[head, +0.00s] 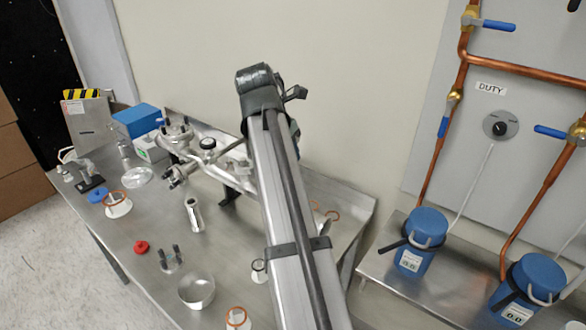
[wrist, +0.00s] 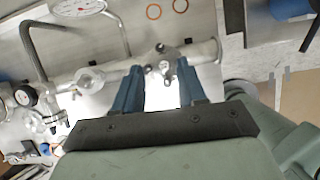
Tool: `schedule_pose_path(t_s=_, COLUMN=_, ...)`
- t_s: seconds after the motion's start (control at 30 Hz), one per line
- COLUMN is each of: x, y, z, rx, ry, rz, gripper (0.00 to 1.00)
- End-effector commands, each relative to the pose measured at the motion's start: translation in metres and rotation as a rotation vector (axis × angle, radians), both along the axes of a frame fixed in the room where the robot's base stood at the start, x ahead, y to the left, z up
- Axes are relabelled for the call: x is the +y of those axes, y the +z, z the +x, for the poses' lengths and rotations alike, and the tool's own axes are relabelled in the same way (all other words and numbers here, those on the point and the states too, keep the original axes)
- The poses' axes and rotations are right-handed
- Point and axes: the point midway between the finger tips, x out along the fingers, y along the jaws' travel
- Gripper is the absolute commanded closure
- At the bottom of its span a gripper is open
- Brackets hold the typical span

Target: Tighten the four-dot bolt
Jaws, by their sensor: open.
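I cannot make out a bolt with four dots in either view. A metal vacuum assembly with a flange carrying dark upright bolts (head: 177,129) stands at the back of the steel bench (head: 125,235). A round gauge (head: 208,143) sits on its pipework. In the wrist view, my gripper (wrist: 160,66) has its two blue fingers apart, with nothing visible held between them. Past the fingertips lie a metal pipe (wrist: 207,52) and a small fitting (wrist: 164,60). In the head view my arm hides the gripper and part of the assembly.
The bench holds a metal cylinder (head: 194,215), a red cap (head: 141,247), a piece with two dark studs (head: 171,260), a bowl (head: 197,291) and a blue box (head: 137,120). Blue-lidded vessels (head: 415,240) stand on a separate right-hand bench. The left front of the bench has bare patches.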

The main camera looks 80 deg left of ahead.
Motion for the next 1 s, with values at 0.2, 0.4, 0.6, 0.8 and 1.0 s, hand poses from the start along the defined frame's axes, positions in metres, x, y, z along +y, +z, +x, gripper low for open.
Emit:
schedule_pose_path(t_s=0.2, x=0.01, y=-0.036, z=0.011, rx=0.0, ry=-0.001, rz=-0.001, gripper=0.59)
schedule_pose_path(t_s=0.4, x=0.016, y=-0.059, z=0.018, rx=0.001, ry=-0.001, rz=0.0, gripper=0.59)
schedule_pose_path(t_s=0.6, x=0.019, y=-0.069, z=0.021, rx=0.001, ry=-0.001, rz=0.0, gripper=0.59)
schedule_pose_path(t_s=0.8, x=0.02, y=-0.071, z=0.022, rx=0.001, ry=-0.001, rz=0.001, gripper=0.59)
schedule_pose_path(t_s=1.0, x=0.02, y=-0.071, z=0.022, rx=0.001, ry=-0.001, rz=0.001, gripper=0.66)
